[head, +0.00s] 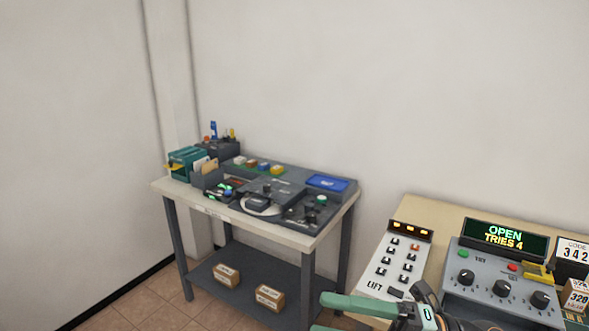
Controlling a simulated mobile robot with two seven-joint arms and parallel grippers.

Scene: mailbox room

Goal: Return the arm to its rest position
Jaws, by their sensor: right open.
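My right gripper (319,313) shows at the bottom of the head view, right of the middle. Its green fingers point left and are apart, with nothing seen between them. The lower finger is mostly cut off by the bottom edge. The gripper is in front of the lower left part of the beige table (420,212), near the LIFT panel (391,268). My left gripper is not in view.
The control box (478,310) has several knobs and a display (504,237) reading "OPEN TRIES 4". Number cards (573,252) stand at the right edge. A grey workbench (329,226) holds several devices, with two small boxes (227,275) on its lower shelf.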

